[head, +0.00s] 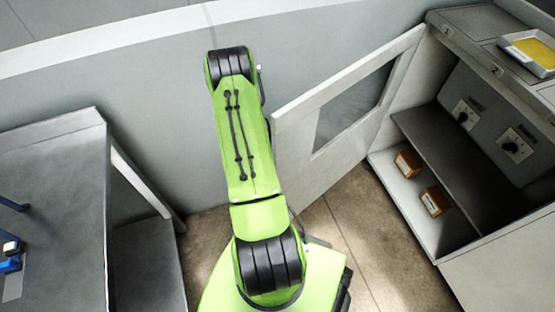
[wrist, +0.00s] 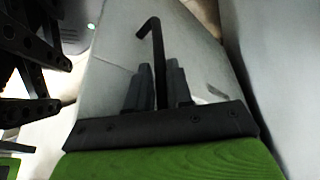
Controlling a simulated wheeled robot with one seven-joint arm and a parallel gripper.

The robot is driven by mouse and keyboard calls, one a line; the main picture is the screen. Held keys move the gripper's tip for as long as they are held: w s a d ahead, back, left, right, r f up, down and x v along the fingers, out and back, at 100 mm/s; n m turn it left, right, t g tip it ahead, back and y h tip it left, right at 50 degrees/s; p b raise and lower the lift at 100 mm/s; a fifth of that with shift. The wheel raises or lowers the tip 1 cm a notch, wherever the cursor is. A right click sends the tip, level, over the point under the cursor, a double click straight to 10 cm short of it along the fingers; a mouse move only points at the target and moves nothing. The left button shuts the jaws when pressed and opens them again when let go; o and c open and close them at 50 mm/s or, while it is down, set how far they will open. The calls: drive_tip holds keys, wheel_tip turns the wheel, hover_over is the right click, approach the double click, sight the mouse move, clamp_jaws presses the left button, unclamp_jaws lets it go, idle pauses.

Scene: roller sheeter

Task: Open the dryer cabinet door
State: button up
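The dryer cabinet (head: 470,30) stands at the right in the head view. Its pale door (head: 345,125), with a dark window, is swung wide open to the left, and the inside shows. My green arm stands in front of the door's free edge and hides my gripper in the head view. In the wrist view, my gripper (wrist: 158,85) has its two grey fingers close on both sides of a dark bent bar, which looks like the door handle (wrist: 155,40). The fingers appear shut on it. A pale panel, seemingly the door, lies behind.
A tray with yellow contents (head: 537,50) sits on top. A grey bench (head: 55,190) stands at left. Tiled floor shows between.

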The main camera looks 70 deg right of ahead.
drive_tip(key=o, duration=0.3)
drive_tip(key=p+v, duration=0.4)
drive_tip(key=v, duration=1.1)
drive_tip(key=shift+r, duration=0.35)
drive_tip(key=shift+w, duration=0.15)
